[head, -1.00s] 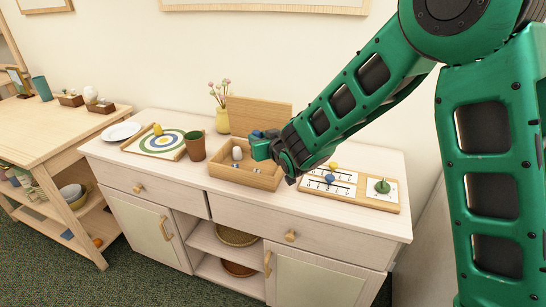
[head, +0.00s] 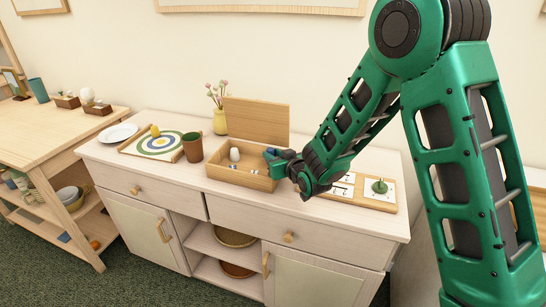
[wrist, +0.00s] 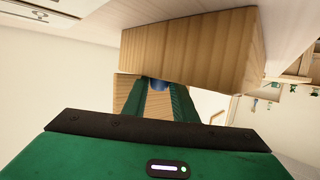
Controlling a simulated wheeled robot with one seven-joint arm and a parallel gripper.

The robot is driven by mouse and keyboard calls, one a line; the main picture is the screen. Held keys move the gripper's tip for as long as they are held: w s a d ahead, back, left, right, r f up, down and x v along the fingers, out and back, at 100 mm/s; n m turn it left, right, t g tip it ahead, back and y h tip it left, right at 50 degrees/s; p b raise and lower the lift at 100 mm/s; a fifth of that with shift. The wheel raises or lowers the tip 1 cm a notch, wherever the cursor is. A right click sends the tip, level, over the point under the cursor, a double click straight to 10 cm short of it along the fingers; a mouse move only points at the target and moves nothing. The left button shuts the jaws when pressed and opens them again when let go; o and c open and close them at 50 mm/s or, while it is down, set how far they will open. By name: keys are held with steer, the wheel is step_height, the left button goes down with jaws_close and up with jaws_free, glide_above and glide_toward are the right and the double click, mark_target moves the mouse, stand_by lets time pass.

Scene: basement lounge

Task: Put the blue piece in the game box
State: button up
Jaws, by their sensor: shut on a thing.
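The game box (head: 240,178) is an open wooden box on the cabinet, with its lid (head: 257,122) standing up at the back. A white egg-shaped piece (head: 234,154) and some small pieces lie inside. My gripper (head: 272,155) is shut at the box's right side, near rim height. A blue piece (head: 270,150) shows at its fingertips. In the wrist view the blue piece (wrist: 158,86) is between the fingers of my gripper (wrist: 164,92), partly hidden, close to a wooden box wall (wrist: 190,50). Whether it is over the inside or beyond the wall is unclear.
A game board (head: 378,203) with a green piece (head: 379,186) lies to the right, partly behind my arm. A brown cup (head: 192,148), target board (head: 158,145), white plate (head: 118,133) and yellow vase (head: 220,121) stand left and behind. The cabinet's front strip is clear.

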steer(key=shift+f, duration=0.4)
steer(key=shift+s+f, duration=0.15)
steer(key=shift+f, duration=0.1)
steer(key=o, duration=0.7)
steer(key=shift+o, duration=0.2)
steer(key=shift+d+f, duration=0.15)
steer(key=shift+r, duration=0.3)
steer(key=r+v, duration=0.1)
steer(key=v, duration=1.1)
steer(key=shift+r, duration=0.1)
